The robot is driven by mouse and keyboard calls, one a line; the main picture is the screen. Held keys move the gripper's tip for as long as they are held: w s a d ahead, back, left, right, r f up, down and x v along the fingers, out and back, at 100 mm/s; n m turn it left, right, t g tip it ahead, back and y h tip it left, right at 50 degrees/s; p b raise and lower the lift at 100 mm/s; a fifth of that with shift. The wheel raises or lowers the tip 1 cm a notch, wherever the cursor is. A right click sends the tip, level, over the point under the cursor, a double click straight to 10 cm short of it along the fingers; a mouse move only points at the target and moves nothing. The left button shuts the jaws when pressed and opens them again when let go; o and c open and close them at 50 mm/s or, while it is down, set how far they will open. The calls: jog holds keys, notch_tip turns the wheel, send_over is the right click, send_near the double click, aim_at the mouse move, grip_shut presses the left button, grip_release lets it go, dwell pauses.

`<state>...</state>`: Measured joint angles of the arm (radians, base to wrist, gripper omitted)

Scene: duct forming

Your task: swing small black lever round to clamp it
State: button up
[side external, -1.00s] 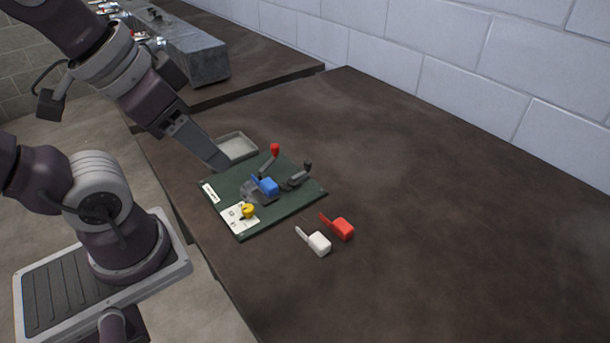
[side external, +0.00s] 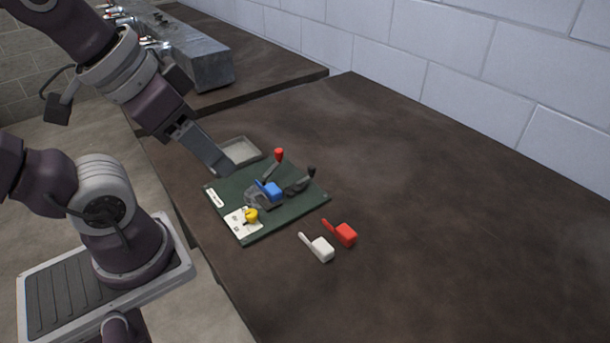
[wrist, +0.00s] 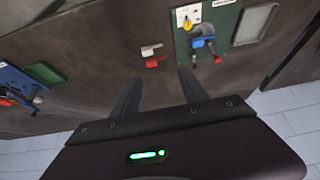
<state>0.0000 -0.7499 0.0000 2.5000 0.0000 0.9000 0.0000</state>
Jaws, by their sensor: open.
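A dark green board (side external: 290,209) lies on the brown bench and carries a grey fixture with a blue block (side external: 272,190). The small black lever (side external: 300,185) sticks out to the right of the block, its black knob raised. A red-knobbed lever (side external: 278,156) stands up behind the block. My gripper (side external: 226,170) is over the board's back left side, apart from both levers. In the wrist view my gripper (wrist: 160,76) has its two fingers spread with nothing between them.
A yellow knob (side external: 251,215) sits on a white card on the board. A grey tray (side external: 256,159) lies behind it. A white piece (side external: 322,250) and a red piece (side external: 346,235) lie in front. The bench to the right is clear. Another blue fixture (wrist: 15,80) shows in the wrist view.

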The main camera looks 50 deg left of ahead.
jog(key=shift+w+r, duration=0.1)
jog(key=shift+w, duration=0.2)
jog(key=shift+c, duration=0.8)
jog(key=n+g, duration=0.5)
jog(key=n, duration=1.1)
send_over(311, 166)
jog(key=f, duration=1.8)
jog(key=shift+s, duration=0.25)
notch_tip(311, 166, down, 6)
jog(key=shift+w+d+r, duration=0.1)
jog(key=shift+r, duration=0.1)
jog(key=shift+f, duration=0.45)
